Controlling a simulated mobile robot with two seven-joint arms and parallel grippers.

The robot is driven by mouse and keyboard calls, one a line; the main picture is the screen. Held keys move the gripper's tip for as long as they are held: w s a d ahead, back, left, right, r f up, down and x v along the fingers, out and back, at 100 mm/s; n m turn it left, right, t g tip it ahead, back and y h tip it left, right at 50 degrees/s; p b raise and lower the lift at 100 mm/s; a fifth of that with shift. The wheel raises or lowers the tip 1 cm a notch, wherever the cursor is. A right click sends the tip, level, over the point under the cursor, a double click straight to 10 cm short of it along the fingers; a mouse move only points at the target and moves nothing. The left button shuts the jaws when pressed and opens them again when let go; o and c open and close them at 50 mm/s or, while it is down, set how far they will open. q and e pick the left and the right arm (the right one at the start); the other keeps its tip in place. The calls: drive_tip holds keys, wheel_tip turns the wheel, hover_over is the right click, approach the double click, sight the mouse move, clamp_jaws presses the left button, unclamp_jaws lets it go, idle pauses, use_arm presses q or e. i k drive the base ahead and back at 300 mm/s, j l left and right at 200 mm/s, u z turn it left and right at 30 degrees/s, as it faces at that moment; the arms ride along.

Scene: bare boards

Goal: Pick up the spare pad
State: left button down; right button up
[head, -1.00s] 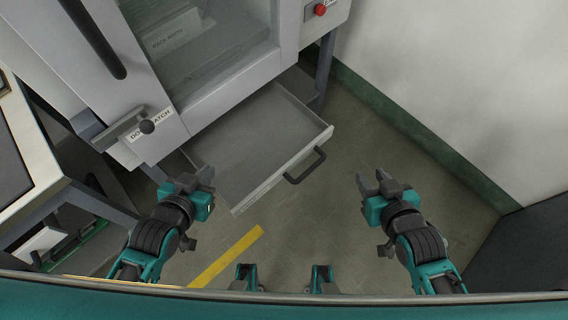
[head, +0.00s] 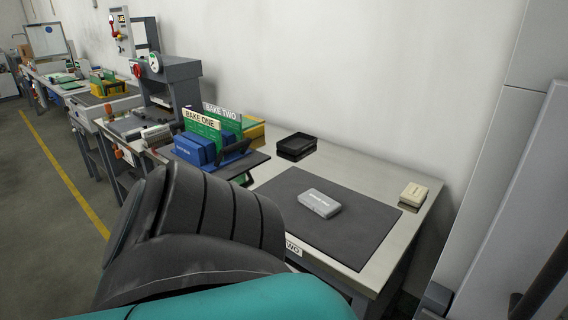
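A light grey rounded block (head: 320,203) with small dark lettering lies flat on a dark mat (head: 345,244) on the near bench. A small cream block (head: 414,194) with a dark marking sits at the bench's right end, beyond the mat. The lettering on both is too small to read, so I cannot tell which, if either, is the spare pad. Neither gripper is in view. Part of one of my arms, black and teal, fills the lower left and hides the bench's near left side.
A black tray (head: 297,147) sits behind the mat. To its left stand a blue block (head: 195,149) and green boards signed BAKE ONE (head: 202,120) and BAKE TWO. More benches run to the far left beside a yellow floor line (head: 66,178). A grey cabinet edge borders the right.

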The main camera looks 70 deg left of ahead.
sight(323, 205)
drive_tip(key=u, duration=2.1)
drive_tip(key=k, duration=0.05)
